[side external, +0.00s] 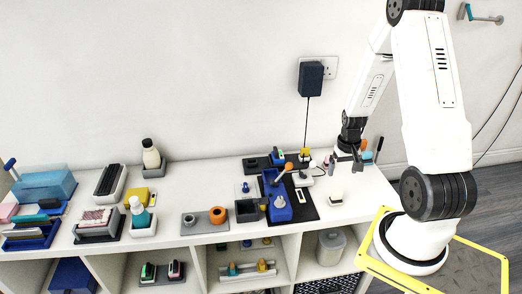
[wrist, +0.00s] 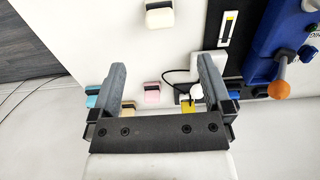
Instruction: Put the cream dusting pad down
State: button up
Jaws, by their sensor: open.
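A cream pad with a dark back (wrist: 160,16) lies on the white top in the wrist view, beyond my fingertips. In the side view a cream block (side external: 335,196) sits alone near the front edge, apart from my gripper (side external: 346,164). My gripper is open in the wrist view (wrist: 161,66), with nothing held between its fingers. A second cream piece (wrist: 131,113) shows lower down, near the left finger, partly hidden by the gripper body.
A pink pad (wrist: 153,93) and a blue pad (wrist: 92,90) are near my fingers. A blue device with an orange-knobbed lever (side external: 278,203) stands left of the cream block. Bottles, trays and brushes fill the left. White surface around the cream block is clear.

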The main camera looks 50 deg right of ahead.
jog(key=w+a+r+n+t, duration=0.1)
jog(key=w+a+r+n, duration=0.15)
jog(key=a, duration=0.45)
jog(key=w+a+r+n, duration=0.2)
jog(key=w+a+r, duration=0.2)
jog(key=a, duration=0.2)
jog(key=a+r+n, duration=0.2)
jog(key=a, duration=0.5)
jog(key=s+a+r+n+t, duration=0.1)
jog(key=a+r+n, duration=0.1)
jog(key=a, duration=0.4)
jog(key=shift+s+a+r+t, duration=0.15)
jog(key=shift+a+r+t, duration=0.2)
jog(key=shift+r, duration=0.25)
